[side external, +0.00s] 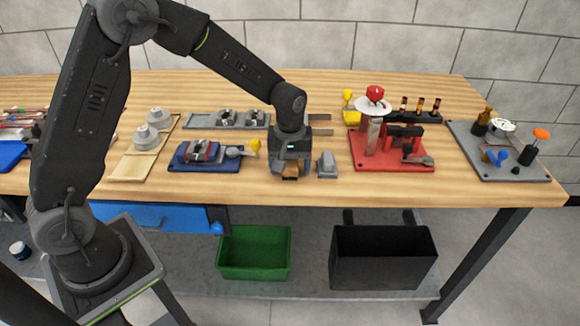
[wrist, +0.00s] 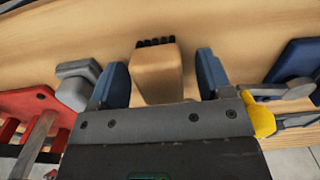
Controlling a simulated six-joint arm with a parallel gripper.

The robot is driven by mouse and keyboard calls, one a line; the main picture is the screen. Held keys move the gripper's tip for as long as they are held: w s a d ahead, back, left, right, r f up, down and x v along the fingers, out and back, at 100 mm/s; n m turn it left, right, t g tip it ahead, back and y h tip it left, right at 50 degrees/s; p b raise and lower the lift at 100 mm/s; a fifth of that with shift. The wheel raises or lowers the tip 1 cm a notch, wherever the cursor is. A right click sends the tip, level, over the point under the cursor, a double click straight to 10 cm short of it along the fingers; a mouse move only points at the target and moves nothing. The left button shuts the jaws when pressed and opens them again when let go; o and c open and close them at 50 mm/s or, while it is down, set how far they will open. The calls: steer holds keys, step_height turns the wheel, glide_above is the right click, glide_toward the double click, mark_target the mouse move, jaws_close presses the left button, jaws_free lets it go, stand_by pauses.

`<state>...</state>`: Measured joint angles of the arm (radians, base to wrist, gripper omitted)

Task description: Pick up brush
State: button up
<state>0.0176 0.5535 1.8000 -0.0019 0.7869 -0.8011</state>
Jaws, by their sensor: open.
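The brush is a tan wooden block with dark bristles at one end. In the wrist view the brush (wrist: 158,75) lies between the two blue fingers of my gripper (wrist: 160,78), with a gap visible on each side. In the side external view my gripper (side external: 290,172) points down at the front part of the table, and a small brown piece of the brush (side external: 291,177) shows below it. The gripper is open. Much of the brush is hidden by the gripper in the side view.
A grey block (side external: 327,163) stands close to the right of the gripper. A blue fixture board (side external: 205,157) with a yellow-handled clamp is at left, and a red fixture (side external: 390,150) at right. The grey board (side external: 497,150) holds bottles. The table (side external: 440,187) is bare near its front edge.

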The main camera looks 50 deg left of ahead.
mark_target(290, 161)
steer(key=c, duration=1)
step_height(290, 161, up, 10)
steer(key=shift+r, duration=0.1)
steer(key=shift+c, duration=0.2)
